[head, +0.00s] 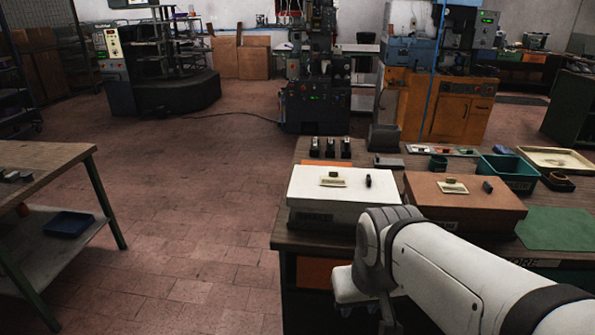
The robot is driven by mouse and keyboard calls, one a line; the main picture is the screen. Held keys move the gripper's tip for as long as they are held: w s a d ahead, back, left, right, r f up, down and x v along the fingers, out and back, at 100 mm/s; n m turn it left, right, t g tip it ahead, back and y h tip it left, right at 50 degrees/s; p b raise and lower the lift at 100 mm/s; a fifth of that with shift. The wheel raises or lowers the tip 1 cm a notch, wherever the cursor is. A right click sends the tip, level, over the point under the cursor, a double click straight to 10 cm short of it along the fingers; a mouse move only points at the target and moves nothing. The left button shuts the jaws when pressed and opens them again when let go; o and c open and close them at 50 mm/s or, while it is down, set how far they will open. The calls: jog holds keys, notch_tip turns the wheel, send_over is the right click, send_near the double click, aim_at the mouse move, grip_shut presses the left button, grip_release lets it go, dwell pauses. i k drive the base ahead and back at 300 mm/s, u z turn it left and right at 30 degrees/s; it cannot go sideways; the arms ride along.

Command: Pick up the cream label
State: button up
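Two small cream pieces that could be the cream label are in the head view. One cream piece (333,182) lies on the lid of the white box. The other cream piece (453,187) lies on the lid of the brown box and has a small darker piece on it. My arm reaches in from the lower right, its wrist just in front of the two boxes. My gripper's fingers do not show, so I cannot see whether they hold anything.
The white box (310,213) and brown box (440,207) stand on a dark workbench (290,243). Small dark objects sit on both lids. Behind are several black pieces (330,148), a green bin (508,172) and a cream tray (555,158).

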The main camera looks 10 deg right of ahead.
aim_at(333, 180)
jog(key=z, duration=0.15)
jog(key=i, duration=0.9)
jog(key=u, duration=0.05)
